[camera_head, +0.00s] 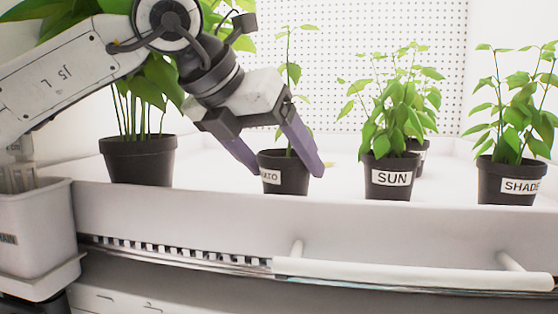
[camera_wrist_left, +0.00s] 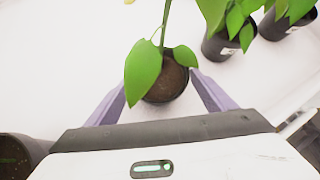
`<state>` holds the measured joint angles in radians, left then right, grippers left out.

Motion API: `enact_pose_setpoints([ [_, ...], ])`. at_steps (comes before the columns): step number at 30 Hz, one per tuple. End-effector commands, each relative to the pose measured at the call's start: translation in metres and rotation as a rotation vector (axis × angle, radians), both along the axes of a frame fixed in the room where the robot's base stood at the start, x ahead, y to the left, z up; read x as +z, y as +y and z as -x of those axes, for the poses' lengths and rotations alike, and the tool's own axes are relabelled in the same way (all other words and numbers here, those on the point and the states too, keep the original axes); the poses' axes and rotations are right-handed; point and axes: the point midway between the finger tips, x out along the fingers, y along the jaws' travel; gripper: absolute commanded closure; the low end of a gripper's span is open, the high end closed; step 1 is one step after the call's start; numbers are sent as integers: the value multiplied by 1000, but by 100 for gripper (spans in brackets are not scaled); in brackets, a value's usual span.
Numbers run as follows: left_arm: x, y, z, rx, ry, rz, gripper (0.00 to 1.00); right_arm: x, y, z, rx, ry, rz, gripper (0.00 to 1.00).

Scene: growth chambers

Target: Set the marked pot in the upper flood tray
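A small dark pot (camera_head: 285,180) with a thin leafy plant stands on a white tray (camera_head: 300,215). Its white label is partly hidden by my gripper and ends in "ATO". My left gripper (camera_head: 287,170) reaches down over it, with one purple finger on each side of the pot. In the left wrist view, the same pot (camera_wrist_left: 168,88) lies between the spread fingers, near the tips. A gap shows at the left finger; contact at the right one is unclear. The pot stands upright. My right gripper is out of view.
A pot labelled SUN (camera_head: 391,178) and one labelled SHADE (camera_head: 511,182) stand to the right, with another pot behind SUN. A larger unlabelled pot (camera_head: 138,160) stands left. A white handle (camera_head: 410,272) crosses the front. A white bin (camera_head: 32,235) is at far left.

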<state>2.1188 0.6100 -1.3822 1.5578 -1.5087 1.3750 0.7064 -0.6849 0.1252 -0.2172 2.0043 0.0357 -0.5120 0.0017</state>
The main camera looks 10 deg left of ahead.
Motion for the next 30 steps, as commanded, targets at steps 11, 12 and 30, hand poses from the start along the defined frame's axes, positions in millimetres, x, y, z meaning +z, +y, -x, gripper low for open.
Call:
enact_pose_setpoints([
  [11,3,0,0,-1,0,-1,15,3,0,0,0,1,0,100],
  [12,6,0,0,-1,0,-1,15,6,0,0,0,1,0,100],
  [30,81,37,68,0,-2,0,15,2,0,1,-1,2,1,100],
])
